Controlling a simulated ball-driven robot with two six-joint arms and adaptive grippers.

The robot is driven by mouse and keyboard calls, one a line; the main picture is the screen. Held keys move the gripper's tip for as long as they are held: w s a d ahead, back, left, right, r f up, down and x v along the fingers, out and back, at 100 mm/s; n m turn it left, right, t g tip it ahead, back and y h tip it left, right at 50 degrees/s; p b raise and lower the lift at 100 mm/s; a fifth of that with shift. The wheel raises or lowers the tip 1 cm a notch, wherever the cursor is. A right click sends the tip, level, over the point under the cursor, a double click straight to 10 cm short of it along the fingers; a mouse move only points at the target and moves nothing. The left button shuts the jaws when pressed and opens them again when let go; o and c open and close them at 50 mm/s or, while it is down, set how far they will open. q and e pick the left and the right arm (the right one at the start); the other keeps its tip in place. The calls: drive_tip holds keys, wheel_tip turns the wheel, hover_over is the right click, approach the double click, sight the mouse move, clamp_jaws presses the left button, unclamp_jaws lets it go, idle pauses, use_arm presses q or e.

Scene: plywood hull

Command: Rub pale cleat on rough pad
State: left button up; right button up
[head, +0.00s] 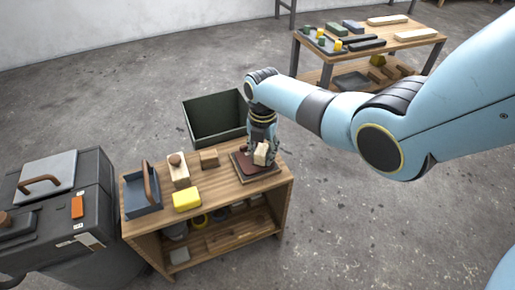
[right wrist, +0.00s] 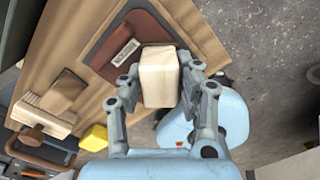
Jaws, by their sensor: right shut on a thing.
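The pale cleat (right wrist: 159,77) is a light wooden block between the fingers of my right gripper (right wrist: 160,88), which is shut on it. In the head view the pale cleat (head: 261,154) shows low over the rough pad (head: 262,171), a dark brown-red square at the right end of the near bench. The rough pad also shows in the right wrist view (right wrist: 98,50), with a red-brown block with a label on it. I cannot tell whether the cleat touches the pad. My left gripper is not in view.
On the near bench (head: 218,190) stand a yellow block (head: 187,200), a wooden block (head: 209,158), a pale piece with a round knob (head: 178,170) and a blue-grey tray (head: 142,203). A dark open bin (head: 215,118) stands behind. A grey cart is at left, and another table (head: 365,50) is farther back.

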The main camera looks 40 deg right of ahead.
sight(250, 163)
drive_tip(key=shift+w+a, duration=0.2)
drive_tip(key=shift+a, duration=0.65)
drive_tip(key=shift+w+a, duration=0.2)
drive_tip(key=shift+a, duration=0.65)
drive_tip(key=shift+s+d+p, duration=0.2)
drive_tip(key=shift+d+p, duration=0.05)
drive_tip(key=shift+d, duration=0.65)
drive_tip(key=shift+s+d+p, duration=0.2)
drive_tip(key=shift+d, duration=0.65)
drive_tip(key=shift+w+a, duration=0.2)
drive_tip(key=shift+a, duration=0.7)
drive_tip(key=shift+w+a, duration=0.2)
drive_tip(key=shift+a, duration=0.65)
drive_tip(key=shift+s+d+p, duration=0.2)
drive_tip(key=shift+d, duration=0.7)
drive_tip(key=shift+s+d+p, duration=0.2)
drive_tip(key=shift+d, duration=0.65)
drive_tip(key=shift+w+a, duration=0.2)
drive_tip(key=shift+a, duration=0.7)
drive_tip(key=shift+w+a, duration=0.2)
drive_tip(key=shift+a, duration=0.65)
drive_tip(key=shift+s+d+f, duration=0.1)
drive_tip(key=shift+s+d, duration=0.15)
drive_tip(key=shift+d, duration=0.65)
drive_tip(key=shift+s+d, duration=0.2)
drive_tip(key=shift+d, duration=0.7)
